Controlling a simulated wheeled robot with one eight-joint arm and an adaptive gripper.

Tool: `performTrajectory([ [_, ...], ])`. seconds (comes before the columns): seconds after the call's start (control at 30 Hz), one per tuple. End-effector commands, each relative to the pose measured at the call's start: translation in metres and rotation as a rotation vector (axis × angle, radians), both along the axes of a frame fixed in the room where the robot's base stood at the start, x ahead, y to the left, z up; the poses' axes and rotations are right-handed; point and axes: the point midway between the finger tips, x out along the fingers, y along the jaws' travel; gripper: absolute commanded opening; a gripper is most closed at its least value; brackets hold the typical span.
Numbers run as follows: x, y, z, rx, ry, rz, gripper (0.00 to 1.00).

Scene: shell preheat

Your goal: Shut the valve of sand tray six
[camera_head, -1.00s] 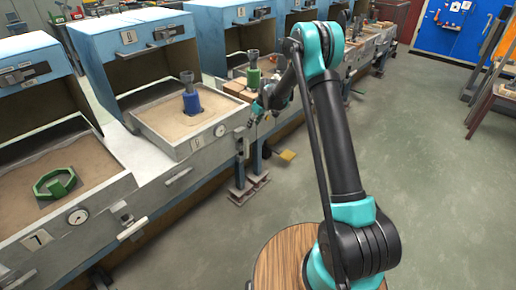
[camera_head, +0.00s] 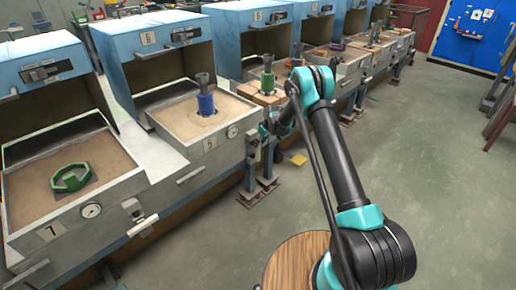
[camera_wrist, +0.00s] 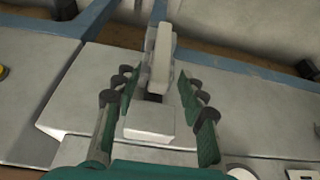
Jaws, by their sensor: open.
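In the wrist view a pale lever handle (camera_wrist: 161,60) stands between the two fingers of my gripper (camera_wrist: 160,95), which are open. A gap shows on both sides of the handle; I see no clear contact.
Tray seven (camera_head: 115,185), holding a green ring-shaped piece (camera_head: 70,178), is at the near left, with its own valve (camera_head: 140,222). More hooded trays continue to the back right.

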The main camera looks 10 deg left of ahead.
Motion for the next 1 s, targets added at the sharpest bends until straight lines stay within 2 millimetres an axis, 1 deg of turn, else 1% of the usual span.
performTrajectory([
  [0.03,0.002,0.003,-0.009,0.000,0.000,0.001,0.41],
  [0.1,0.004,0.006,-0.018,0.000,0.000,0.001,0.41],
  [0.3,0.009,0.012,-0.037,0.000,0.000,0.001,0.41],
  [0.47,0.010,0.014,-0.042,0.000,0.000,0.000,0.41],
  [0.7,0.011,0.014,-0.042,0.000,0.000,0.000,0.41],
  [0.77,0.011,0.014,-0.042,0.000,0.000,0.000,0.35],
  [1.0,0.010,0.014,-0.042,0.000,0.000,0.000,0.05],
])
